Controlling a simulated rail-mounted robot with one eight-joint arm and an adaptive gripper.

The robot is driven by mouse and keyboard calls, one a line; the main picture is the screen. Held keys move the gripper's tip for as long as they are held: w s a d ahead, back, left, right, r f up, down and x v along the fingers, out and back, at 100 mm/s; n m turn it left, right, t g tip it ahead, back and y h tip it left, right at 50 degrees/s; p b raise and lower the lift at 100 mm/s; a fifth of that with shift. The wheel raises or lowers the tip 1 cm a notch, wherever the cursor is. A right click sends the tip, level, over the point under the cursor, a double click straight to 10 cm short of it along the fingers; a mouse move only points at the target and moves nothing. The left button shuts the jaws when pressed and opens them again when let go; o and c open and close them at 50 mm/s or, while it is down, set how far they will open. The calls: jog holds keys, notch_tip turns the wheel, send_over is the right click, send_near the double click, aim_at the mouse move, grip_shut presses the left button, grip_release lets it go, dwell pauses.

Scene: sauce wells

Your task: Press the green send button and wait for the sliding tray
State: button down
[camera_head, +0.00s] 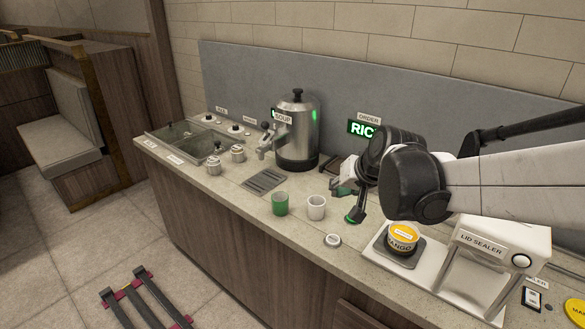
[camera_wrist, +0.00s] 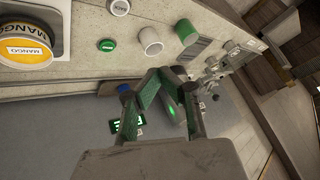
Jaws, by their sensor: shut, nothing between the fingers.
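My gripper (camera_head: 352,205) hangs over the counter behind the white cup, its dark green finger pads shut and empty. It also shows in the wrist view (camera_wrist: 160,76). A round green button-like disc (camera_wrist: 107,45) lies on the counter in the wrist view, apart from my fingers, between the white cup and the mango cup. A pale round disc (camera_head: 333,239) sits near the counter's front edge. I cannot identify a sliding tray in either view.
A green cup (camera_head: 280,204) and a white cup (camera_head: 316,208) stand left of my gripper. A soup urn (camera_head: 297,135) is behind them. The lid sealer (camera_head: 500,240) with a mango cup (camera_head: 402,240) is at right. The order sign (camera_head: 361,129) glows green at the back.

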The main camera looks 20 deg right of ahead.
jog(key=w+d+f+m+t, duration=0.1)
jog(key=w+d+f+m, duration=0.2)
jog(key=w+d+f, duration=0.7)
jog(key=w+d, duration=0.2)
jog(key=shift+w+d+f+y, duration=0.25)
jog(key=shift+w+d+y, duration=0.05)
jog(key=shift+d+y, duration=0.1)
notch_tip(320, 180, down, 8)
jog(key=b, duration=0.4)
jog(key=shift+r+b, duration=0.1)
jog(key=shift+b, duration=0.3)
jog(key=shift+f+b, duration=0.45)
jog(key=shift+f, duration=0.05)
dwell(0.4)
jog(key=shift+f+b, duration=0.45)
jog(key=shift+b, duration=0.1)
